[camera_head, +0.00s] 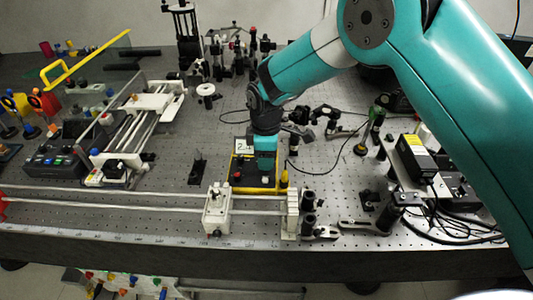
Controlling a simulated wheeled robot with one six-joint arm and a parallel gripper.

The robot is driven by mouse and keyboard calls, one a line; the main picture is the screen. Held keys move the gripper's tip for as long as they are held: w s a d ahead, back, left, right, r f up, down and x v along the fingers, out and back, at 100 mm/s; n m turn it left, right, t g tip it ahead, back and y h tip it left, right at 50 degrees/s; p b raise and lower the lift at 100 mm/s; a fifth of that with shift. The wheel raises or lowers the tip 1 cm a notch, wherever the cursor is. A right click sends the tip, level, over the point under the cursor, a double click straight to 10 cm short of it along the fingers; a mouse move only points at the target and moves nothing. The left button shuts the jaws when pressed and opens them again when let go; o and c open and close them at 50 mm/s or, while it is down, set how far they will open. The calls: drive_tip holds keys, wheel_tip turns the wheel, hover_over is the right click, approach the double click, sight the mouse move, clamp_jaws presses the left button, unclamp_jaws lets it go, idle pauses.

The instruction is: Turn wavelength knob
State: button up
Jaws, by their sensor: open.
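My gripper (265,130) hangs down from my teal arm near the middle of the head view. Its fingers are small and partly hidden here; it appears open, with nothing seen held. Just below it stands a small yellow-edged instrument (235,170) with a white panel (243,147) bearing dark characters. A teal block shows between my gripper and the instrument; I cannot tell which it belongs to. Small dark round parts show on the instrument's dark face, but I cannot tell which is the wavelength knob. Contact between gripper and instrument cannot be made out.
A rail with a white carriage (216,211) runs along the bench front. A second rail unit (140,125) and a control box (55,160) stand left. Optical mounts (235,55) crowd the back. Black boxes (415,158) and cables lie right. Perforated bench is bare around (200,140).

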clamp_jaws()
drive_tip(key=shift+m, duration=0.4)
drive_tip(key=m+b, duration=0.1)
drive_tip(key=m, duration=0.2)
drive_tip(key=shift+m, duration=0.4)
drive_tip(key=m+b, duration=0.1)
drive_tip(key=m, duration=0.8)
drive_tip(key=shift+b, duration=0.3)
drive_tip(key=m, duration=0.4)
drive_tip(key=shift+m, duration=0.4)
